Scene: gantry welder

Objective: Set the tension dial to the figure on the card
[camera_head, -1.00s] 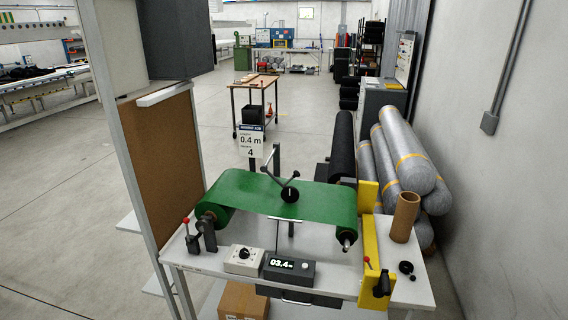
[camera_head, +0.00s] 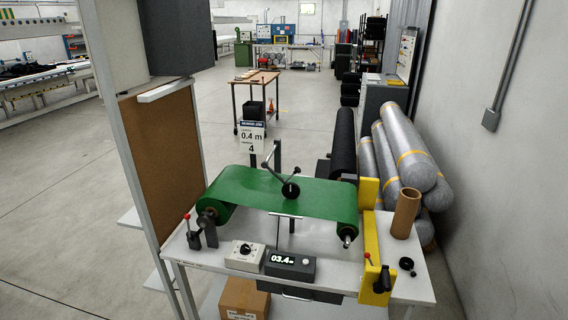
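The tension dial is a black knob on a light box (camera_head: 245,255) at the front left of the white table. Its pointer direction is too small to read. A dark counter box (camera_head: 290,264) right of the dial shows 03.4 m. Neither of my grippers is in the view.
The green sheet (camera_head: 270,190) spans two rollers, with a black three-armed handle (camera_head: 290,190) above it. A red-tipped lever (camera_head: 188,232) stands left. A yellow frame (camera_head: 371,240), cardboard tube (camera_head: 405,214) and small black knob (camera_head: 406,264) are right.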

